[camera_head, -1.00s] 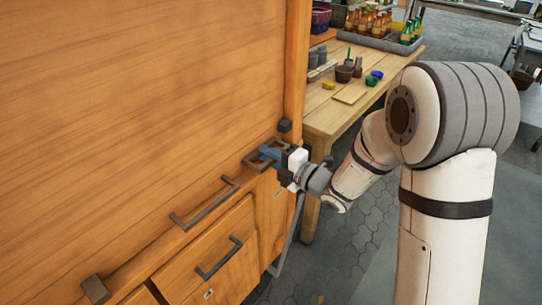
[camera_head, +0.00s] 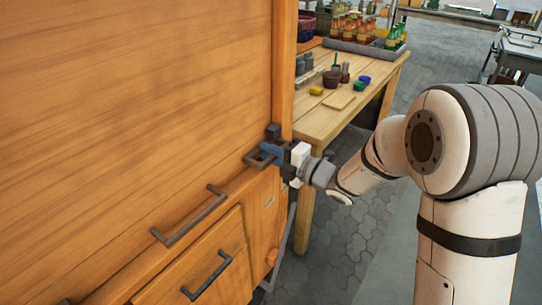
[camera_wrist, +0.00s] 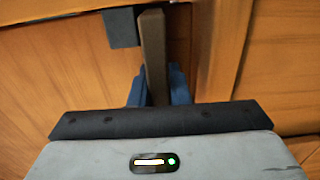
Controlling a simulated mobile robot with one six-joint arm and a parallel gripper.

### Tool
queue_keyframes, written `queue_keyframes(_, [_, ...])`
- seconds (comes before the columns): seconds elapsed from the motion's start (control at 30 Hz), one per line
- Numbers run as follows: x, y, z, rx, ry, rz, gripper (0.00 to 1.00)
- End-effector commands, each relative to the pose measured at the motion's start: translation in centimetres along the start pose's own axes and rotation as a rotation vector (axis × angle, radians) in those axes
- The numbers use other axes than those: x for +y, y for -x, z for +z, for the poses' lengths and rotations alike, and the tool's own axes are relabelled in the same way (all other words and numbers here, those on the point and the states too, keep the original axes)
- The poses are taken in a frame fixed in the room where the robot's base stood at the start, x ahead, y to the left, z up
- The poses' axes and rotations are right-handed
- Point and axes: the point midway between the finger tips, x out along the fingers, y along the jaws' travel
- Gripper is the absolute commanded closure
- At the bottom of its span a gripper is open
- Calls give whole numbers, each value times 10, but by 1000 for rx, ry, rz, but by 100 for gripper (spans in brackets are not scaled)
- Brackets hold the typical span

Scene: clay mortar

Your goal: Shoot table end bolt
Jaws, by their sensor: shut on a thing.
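The table end bolt shows as a dark looped handle (camera_head: 261,159) low on the tall wooden panel, near its right edge. A dark square block (camera_head: 273,131) sits just above it. My gripper (camera_head: 279,152) has its blue fingers shut on the bolt handle. In the wrist view, the handle's dark bar (camera_wrist: 153,55) stands between the two blue fingers (camera_wrist: 155,88), with the dark block (camera_wrist: 121,27) behind it to the left. The fingers partly hide the handle in the head view, so I cannot tell how far the bolt reaches into the block.
The wooden panel (camera_head: 140,110) fills the left. Below are a bar handle (camera_head: 188,217) and a drawer (camera_head: 200,265) with its own handle. A wooden table (camera_head: 335,112) with pots and bottles stands behind. The paved floor (camera_head: 350,250) at lower middle is open.

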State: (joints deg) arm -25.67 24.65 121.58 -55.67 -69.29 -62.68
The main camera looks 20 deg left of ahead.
Motion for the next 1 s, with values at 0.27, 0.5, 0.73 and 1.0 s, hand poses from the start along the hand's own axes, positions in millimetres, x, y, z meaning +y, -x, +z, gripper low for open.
queue_keyframes(0.27, [2, -3, 1, -7, 1, 2, 68])
queue_keyframes(0.5, [1, -4, -2, 1, 0, 1, 62])
queue_keyframes(0.73, [1, 11, -2, -2, 1, 0, 62])
queue_keyframes(1.0, [1, 57, -2, -3, 0, 0, 62])
